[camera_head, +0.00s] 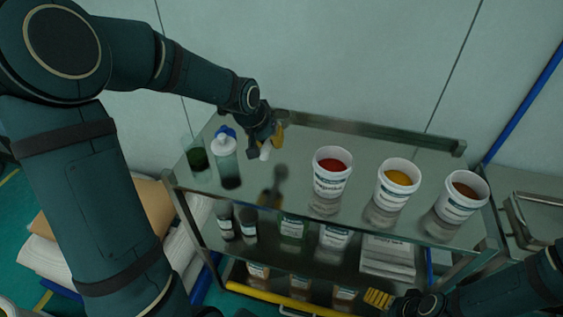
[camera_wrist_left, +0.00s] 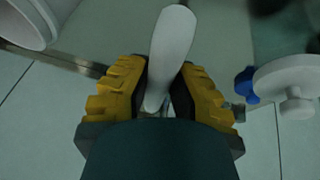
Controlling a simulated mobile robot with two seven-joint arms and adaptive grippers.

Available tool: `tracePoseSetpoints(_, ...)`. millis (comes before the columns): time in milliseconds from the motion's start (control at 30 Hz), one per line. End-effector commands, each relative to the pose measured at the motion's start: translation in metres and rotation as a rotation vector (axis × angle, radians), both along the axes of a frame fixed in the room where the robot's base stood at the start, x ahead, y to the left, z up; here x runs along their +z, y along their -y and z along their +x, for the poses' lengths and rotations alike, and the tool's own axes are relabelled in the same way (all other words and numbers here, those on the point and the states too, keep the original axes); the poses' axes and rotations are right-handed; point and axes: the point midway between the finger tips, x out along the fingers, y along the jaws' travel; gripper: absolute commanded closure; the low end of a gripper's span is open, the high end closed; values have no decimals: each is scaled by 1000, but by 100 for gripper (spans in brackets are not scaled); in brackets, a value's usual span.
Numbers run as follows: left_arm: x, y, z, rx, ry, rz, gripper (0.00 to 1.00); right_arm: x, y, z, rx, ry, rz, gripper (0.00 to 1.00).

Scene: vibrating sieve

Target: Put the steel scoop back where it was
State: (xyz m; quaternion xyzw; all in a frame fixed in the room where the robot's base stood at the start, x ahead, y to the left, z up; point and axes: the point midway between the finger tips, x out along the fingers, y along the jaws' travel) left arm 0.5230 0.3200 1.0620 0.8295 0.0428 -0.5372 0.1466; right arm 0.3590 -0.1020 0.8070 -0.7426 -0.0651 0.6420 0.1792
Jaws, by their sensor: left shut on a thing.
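The steel scoop (camera_head: 265,152) is in my left gripper (camera_head: 268,142), above the back left part of the cart's top shelf. In the left wrist view the scoop's pale, smooth, rounded end (camera_wrist_left: 172,48) sticks out between the yellow ridged fingers (camera_wrist_left: 160,88), which are shut on it. The rest of the scoop is hidden by the gripper. A dark shadow or reflection lies on the shelf below. My right gripper (camera_head: 379,298) is at the lower right, in front of the cart; only part of its yellow fingers shows, so its opening is unclear.
On the glossy top shelf (camera_head: 290,165) stand white tubs with red (camera_head: 332,180), yellow (camera_head: 396,187) and brown (camera_head: 460,200) contents. A raised rail (camera_head: 370,134) runs along the back.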

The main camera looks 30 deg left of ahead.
Motion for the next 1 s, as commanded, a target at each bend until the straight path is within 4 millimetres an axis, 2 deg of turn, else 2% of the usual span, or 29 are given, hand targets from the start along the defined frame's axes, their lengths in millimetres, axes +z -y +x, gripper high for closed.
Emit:
tracePoseSetpoints(33, -13, 0, -1, 0, -6, -2, 100, -3, 0, -1, 2, -2, 0, 4)
tracePoseSetpoints(200, -41, 0, -1, 1, -5, -2, 100, -8, -1, -3, 4, -6, 2, 4)
tracePoseSetpoints(467, -60, 0, 0, 1, -3, -2, 100, -11, -1, -4, 6, -8, 2, 4)
tracePoseSetpoints(633, -84, 0, 0, 1, -4, -2, 100, -16, -1, -5, 10, -11, 3, 4)
tracePoseSetpoints(1000, -89, 0, 0, 1, 0, 0, 100, -18, -1, -6, 10, -13, 3, 4)
